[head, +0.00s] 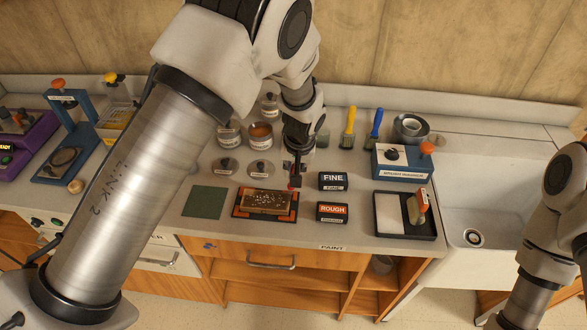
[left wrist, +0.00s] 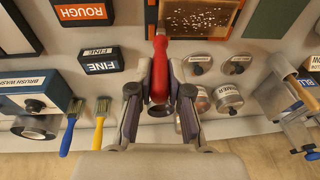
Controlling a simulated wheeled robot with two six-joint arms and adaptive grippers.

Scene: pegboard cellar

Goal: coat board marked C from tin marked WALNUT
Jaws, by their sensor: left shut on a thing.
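A brown wooden board (head: 268,202) with white specks lies on a black and orange holder (head: 238,212); it also shows at the top of the left wrist view (left wrist: 205,18). No letter C is readable on it. My left gripper (head: 296,182) is shut on a red-handled tool (left wrist: 159,75), just beyond the board's right back corner. An open tin (head: 260,133) with orange-brown contents and a grey tin (head: 229,134) stand behind; I cannot read WALNUT on either. My right arm shows at the right edge, its gripper out of view.
FINE (head: 333,180) and ROUGH (head: 333,212) blocks lie right of the board, a green sheet (head: 205,202) left. Two lids (head: 261,169) lie behind. Yellow (head: 349,127) and blue (head: 375,128) brushes, a brush washer (head: 403,162), a tray (head: 405,234) and a sink (head: 490,190) are right.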

